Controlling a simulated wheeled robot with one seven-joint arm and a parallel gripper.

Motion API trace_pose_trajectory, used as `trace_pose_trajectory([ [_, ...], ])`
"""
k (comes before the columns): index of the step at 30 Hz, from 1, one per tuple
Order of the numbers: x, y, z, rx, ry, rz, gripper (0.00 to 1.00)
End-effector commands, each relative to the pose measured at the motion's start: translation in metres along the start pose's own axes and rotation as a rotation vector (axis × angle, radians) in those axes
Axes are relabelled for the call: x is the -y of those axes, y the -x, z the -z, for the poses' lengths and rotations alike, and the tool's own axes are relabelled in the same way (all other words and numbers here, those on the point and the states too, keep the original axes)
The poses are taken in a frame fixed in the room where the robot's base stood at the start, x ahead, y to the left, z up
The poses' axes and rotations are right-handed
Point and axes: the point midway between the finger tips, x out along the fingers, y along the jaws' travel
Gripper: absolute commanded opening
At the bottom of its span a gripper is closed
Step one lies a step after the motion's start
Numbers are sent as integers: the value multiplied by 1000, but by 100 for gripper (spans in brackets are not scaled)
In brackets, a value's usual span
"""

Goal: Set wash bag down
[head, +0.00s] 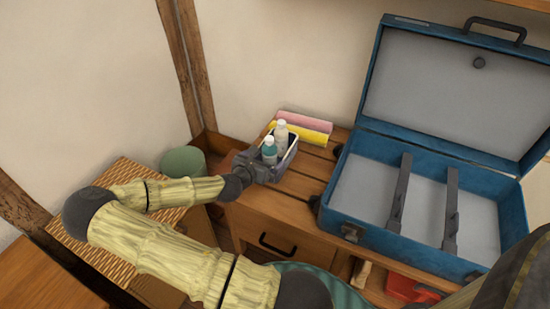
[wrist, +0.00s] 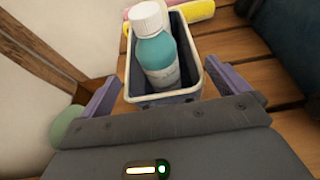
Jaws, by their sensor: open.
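The wash bag (head: 289,158) is a small open-topped container with a pale rim, standing upright on the slatted wooden bench top (head: 300,187). It holds a teal bottle with a white cap (head: 269,151) and a paler bottle (head: 281,134). In the wrist view, the bag (wrist: 163,98) is just ahead, its lower part hidden by my gripper. My gripper (wrist: 165,92) is open, with one purple-grey finger on each side of the bag's near end. The fingers look apart from its walls. In the head view, my gripper (head: 262,168) is at the bag's near left side.
Rolled pink (head: 302,120) and yellow (head: 304,133) cloths lie behind the bag. An open blue suitcase (head: 430,205) with two dark straps stands to the right. A green bin (head: 184,161) and a wicker surface (head: 150,183) are to the left. Bare slats lie between bag and suitcase.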

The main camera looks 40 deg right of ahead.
Motion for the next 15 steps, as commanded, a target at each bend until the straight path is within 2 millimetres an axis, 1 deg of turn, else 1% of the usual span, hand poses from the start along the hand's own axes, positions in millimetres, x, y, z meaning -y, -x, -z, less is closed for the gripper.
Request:
trace_pose_trajectory([
  [2,0,-1,0,0,-1,0,100],
  [5,0,-9,2,-1,-2,1,100],
  [12,0,-43,4,0,-4,2,100],
  [15,0,-51,2,0,-2,1,100],
])
